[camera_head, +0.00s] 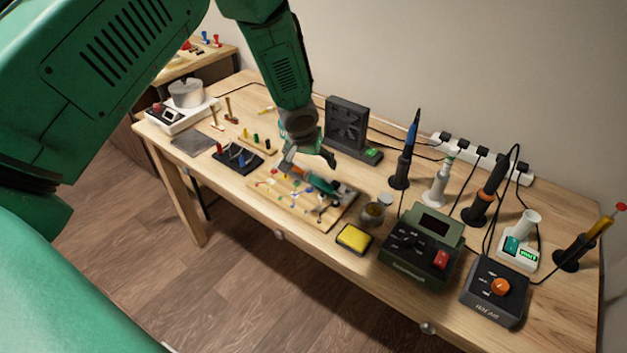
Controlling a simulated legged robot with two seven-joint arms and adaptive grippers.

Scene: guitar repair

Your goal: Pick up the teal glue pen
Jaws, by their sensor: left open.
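A slim teal tool (321,181), which looks like the teal glue pen, lies at a slant over the far part of a wooden board (289,212) on the workbench. My left gripper (308,162) reaches down from above, its fingers apart, just above and behind the near-left end of the teal tool. One dark finger points right and the other points down and left. The gripper looks empty. Whether a finger touches the tool is too small to tell. My right gripper is not in view.
The board carries several small coloured parts. A black fan unit (346,127) stands behind the gripper. A yellow sponge (354,239), a jar (373,213) and a green soldering station (422,250) stand to the right. Several upright tools with cables line the back right.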

